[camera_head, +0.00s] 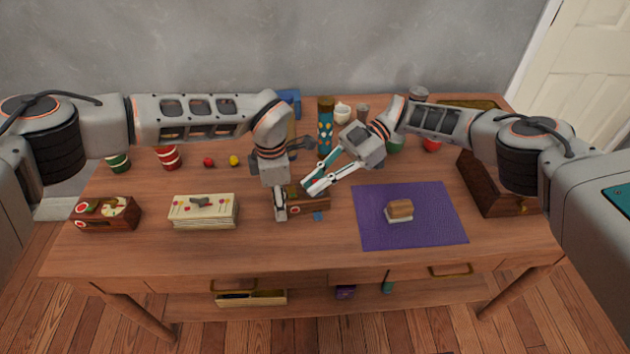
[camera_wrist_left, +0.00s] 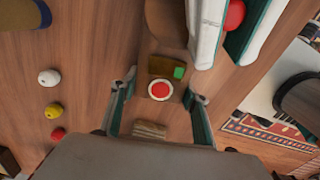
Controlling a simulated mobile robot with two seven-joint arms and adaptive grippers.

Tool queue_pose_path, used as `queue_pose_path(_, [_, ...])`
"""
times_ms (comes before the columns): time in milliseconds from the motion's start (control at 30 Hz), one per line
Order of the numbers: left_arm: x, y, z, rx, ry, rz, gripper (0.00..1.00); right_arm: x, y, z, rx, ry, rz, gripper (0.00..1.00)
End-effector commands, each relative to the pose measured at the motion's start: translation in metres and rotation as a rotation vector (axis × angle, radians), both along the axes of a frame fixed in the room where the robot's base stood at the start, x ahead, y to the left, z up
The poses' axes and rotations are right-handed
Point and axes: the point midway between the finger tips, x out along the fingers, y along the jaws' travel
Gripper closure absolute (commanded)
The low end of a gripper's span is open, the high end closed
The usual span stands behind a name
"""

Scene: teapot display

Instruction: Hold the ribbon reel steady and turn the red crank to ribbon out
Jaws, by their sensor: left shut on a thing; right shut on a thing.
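The ribbon reel (camera_head: 312,203) is a small wooden box on the table, partly covered by my grippers. In the left wrist view its brown body shows with a red-and-white disc (camera_wrist_left: 160,90) and a green patch beside it. My left gripper (camera_head: 280,207) comes down at the reel's left end. In its wrist view its fingers (camera_wrist_left: 160,108) stand on both sides of the reel, shut on it. My right gripper (camera_head: 316,182) slants in from the right above the reel. The red crank knob (camera_wrist_left: 235,14) shows between its pale fingers in the left wrist view.
A purple mat (camera_head: 440,225) with a brown block on a white base lies to the right. A cream-topped box (camera_head: 204,211) and a wooden box (camera_head: 108,222) stand left. A patterned bottle (camera_head: 325,128) and cups stand behind. A dark wooden box (camera_head: 485,185) is far right.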

Motion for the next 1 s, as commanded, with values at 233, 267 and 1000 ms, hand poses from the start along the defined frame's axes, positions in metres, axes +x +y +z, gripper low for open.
queue_pose_path(233, [-0.0011,-0.0013,0.0006,-0.001,0.003,-0.003,0.86,-0.0003,-0.0030,-0.0040,-0.009,0.001,0.017,1.00])
queue_pose_path(267, [-0.0011,-0.0013,0.0006,-0.001,0.003,-0.003,0.86,-0.0002,-0.0031,-0.0040,-0.009,0.001,0.017,1.00])
queue_pose_path(1000, [-0.0003,-0.0005,0.0003,-0.001,0.001,-0.001,0.86,-0.0004,-0.0014,-0.0010,-0.003,0.002,0.019,0.72])
